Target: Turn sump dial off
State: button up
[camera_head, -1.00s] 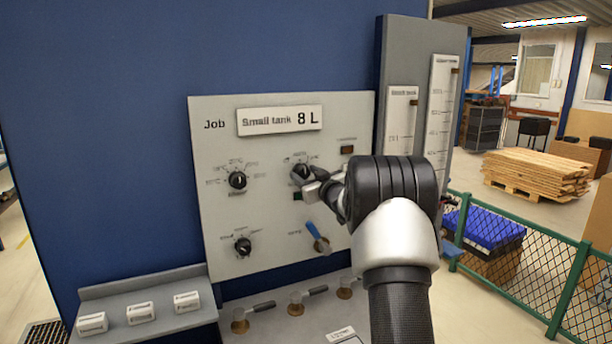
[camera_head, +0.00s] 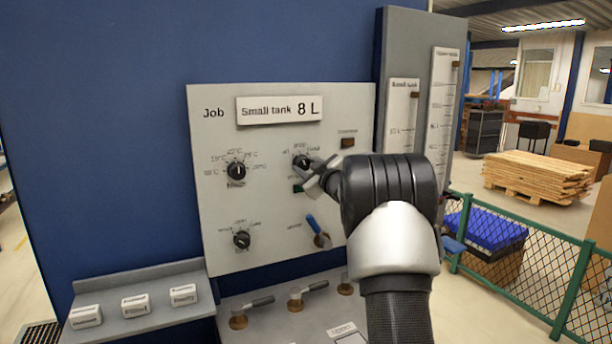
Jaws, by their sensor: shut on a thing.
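The upper right black dial (camera_head: 301,161) sits on the grey control panel (camera_head: 270,215), under the job plate. Small labels ring it, too blurred to read for certain; it is the dial at my gripper. My gripper (camera_head: 314,173) reaches in from the right, its fingers shut on this dial's knob. The fingers and wrist hide the knob's lower right side, and its exact pointer setting is hard to tell. A small green indicator (camera_head: 298,188) shows just below the dial.
Another black dial (camera_head: 236,170) with temperature marks is at the left, and a third dial (camera_head: 241,239) below it. A blue-handled lever (camera_head: 316,230) sits below my gripper. Labelled blocks (camera_head: 135,305) line a shelf at lower left. Valve handles (camera_head: 295,300) project at the bottom.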

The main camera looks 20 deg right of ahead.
jog(key=shift+n+b, duration=1.55)
jog(key=shift+n, duration=0.65)
jog(key=o, duration=1)
jog(key=shift+o, duration=0.2)
jog(key=s+b, duration=0.2)
jog(key=s, duration=1.5)
jog(key=shift+s+d, duration=0.25)
jog(key=shift+d, duration=0.1)
